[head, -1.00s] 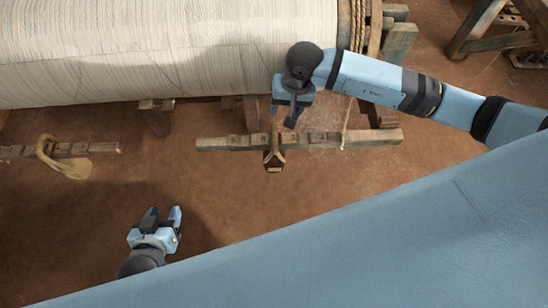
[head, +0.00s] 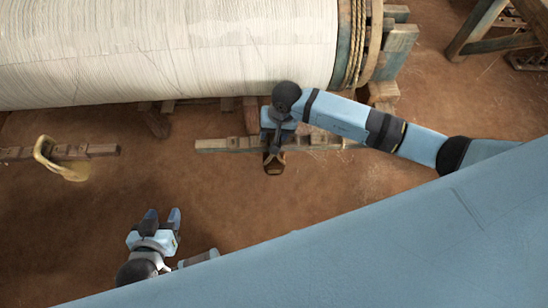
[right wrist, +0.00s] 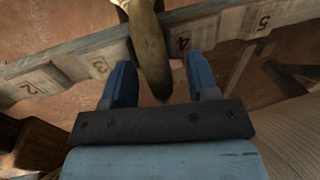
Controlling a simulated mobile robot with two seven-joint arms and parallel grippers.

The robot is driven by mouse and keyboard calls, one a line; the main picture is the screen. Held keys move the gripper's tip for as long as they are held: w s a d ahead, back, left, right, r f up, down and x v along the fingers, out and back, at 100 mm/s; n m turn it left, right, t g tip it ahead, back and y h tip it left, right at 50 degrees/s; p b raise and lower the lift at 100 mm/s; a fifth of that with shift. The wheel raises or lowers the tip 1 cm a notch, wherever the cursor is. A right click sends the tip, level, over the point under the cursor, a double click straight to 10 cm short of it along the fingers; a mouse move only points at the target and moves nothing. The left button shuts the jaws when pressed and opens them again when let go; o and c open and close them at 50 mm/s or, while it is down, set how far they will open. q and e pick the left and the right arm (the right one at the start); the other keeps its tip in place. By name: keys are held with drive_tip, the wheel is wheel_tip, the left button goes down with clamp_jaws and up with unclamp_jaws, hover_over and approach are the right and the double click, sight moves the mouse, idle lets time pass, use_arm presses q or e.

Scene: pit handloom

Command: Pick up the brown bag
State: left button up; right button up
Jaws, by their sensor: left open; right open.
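The brown bag (head: 274,164) hangs at the wooden rail (head: 225,145) in the middle of the head view, partly hidden by my right arm. In the right wrist view, a brown strap-like part of it (right wrist: 148,45) lies between the two blue fingers of my right gripper (right wrist: 162,80). My right gripper (head: 277,138) is open around it, above the rail beside the number 4; whether the fingers touch it I cannot tell. My left gripper (head: 162,216) is open and empty at the lower left, well away from the bag.
A tan bag (head: 68,170) hangs on another wooden rail (head: 100,150) at the left. The large white cloth roll (head: 170,50) lies behind the rails. A wooden frame (head: 480,30) stands at the upper right.

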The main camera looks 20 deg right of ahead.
drive_tip(key=shift+c, duration=0.5)
clamp_jaws()
drive_tip(key=shift+r, duration=0.1)
drive_tip(key=shift+w, duration=0.1)
